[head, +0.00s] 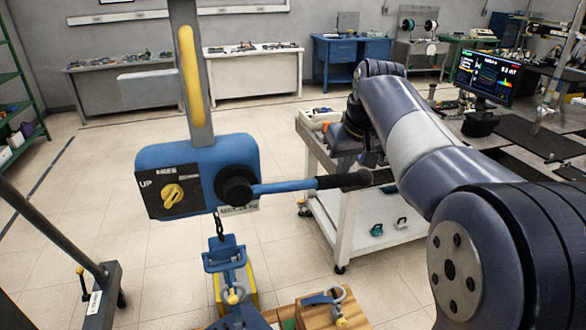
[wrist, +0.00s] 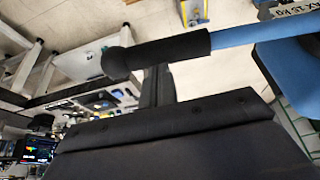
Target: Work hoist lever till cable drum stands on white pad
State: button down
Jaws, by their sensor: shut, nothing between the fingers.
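The blue hoist (head: 195,170) hangs from a grey bar in the head view, its yellow selector knob (head: 173,195) beside the word UP. Its blue lever (head: 290,186) points right, almost level, and ends in a black grip (head: 343,180). The grip also crosses the upper part of the wrist view (wrist: 165,52). My gripper (wrist: 158,84) is shut and empty, close to the grip; I cannot tell whether they touch. A chain (head: 219,225) runs from the hoist to a blue fitting (head: 226,255). I cannot make out the cable drum or white pad.
A white cart (head: 350,222) stands behind the lever. A wooden block (head: 338,312) with a shackle is at the bottom edge, near the blue fitting. A dark post frame (head: 95,295) stands at lower left. Open tiled floor lies left of the hoist.

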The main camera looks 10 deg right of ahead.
aim_at(344, 176)
jog(key=shift+f+b, duration=0.85)
jog(key=shift+f, duration=0.95)
jog(key=shift+a+f+b, duration=0.2)
jog(key=shift+f+b, duration=0.35)
jog(key=shift+f, duration=0.3)
jog(key=r+p, duration=0.8)
jog(key=shift+d+r, duration=0.2)
jog(key=shift+d, duration=0.05)
notch_tip(344, 176, up, 10)
jog(key=a+p, duration=0.2)
jog(key=p, duration=0.1)
jog(key=shift+s+p, duration=0.15)
jog(key=shift+p, duration=0.25)
